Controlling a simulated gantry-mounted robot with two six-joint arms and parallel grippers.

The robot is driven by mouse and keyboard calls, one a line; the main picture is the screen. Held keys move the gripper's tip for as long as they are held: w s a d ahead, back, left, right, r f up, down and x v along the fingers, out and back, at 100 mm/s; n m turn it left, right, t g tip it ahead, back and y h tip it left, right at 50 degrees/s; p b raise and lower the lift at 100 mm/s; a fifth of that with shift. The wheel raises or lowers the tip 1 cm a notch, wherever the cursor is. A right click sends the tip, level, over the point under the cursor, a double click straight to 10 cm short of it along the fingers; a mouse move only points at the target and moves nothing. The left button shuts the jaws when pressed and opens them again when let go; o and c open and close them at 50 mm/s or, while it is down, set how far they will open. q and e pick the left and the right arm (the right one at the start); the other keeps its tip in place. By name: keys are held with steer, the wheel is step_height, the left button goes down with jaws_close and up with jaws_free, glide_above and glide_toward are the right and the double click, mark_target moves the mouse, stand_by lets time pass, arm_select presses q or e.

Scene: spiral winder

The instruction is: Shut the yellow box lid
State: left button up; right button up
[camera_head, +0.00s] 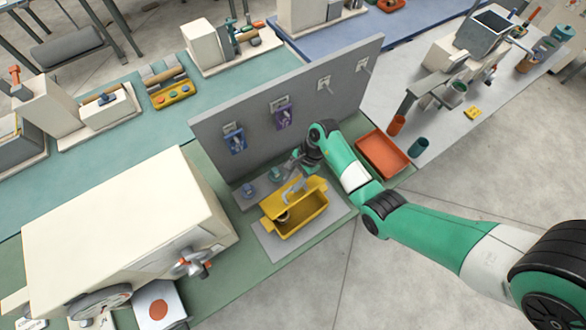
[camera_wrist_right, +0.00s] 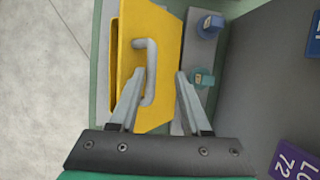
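The yellow box (camera_head: 300,227) sits on a grey mat (camera_head: 270,243) on the green bench, with its inside partly visible. Its yellow lid (camera_head: 275,203) is raised and tilted at the back side; a grey handle (camera_head: 293,189) stands on it. In the right wrist view the lid (camera_wrist_right: 165,35) shows face-on with the handle (camera_wrist_right: 151,70). My right gripper (camera_head: 294,166) is above the lid at the panel side. In the wrist view the right gripper (camera_wrist_right: 160,75) has its fingers apart, with the handle near the left finger; contact cannot be told. My left gripper is not in view.
A grey upright panel (camera_head: 215,135) with blue and purple tags stands behind the box. Blue and teal knobs (camera_wrist_right: 207,26) sit beside the lid. An orange tray (camera_head: 382,152) lies to the right, a large cream machine (camera_head: 115,225) to the left.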

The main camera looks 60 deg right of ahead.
steer(key=w+d+r+p, duration=0.1)
steer(key=w+d+r, duration=0.3)
steer(key=d+r, duration=0.3)
step_height(320, 180, up, 3)
steer(key=shift+w+r, duration=0.1)
steer(key=shift+w, duration=0.3)
stand_by(0.6)
stand_by(0.4)
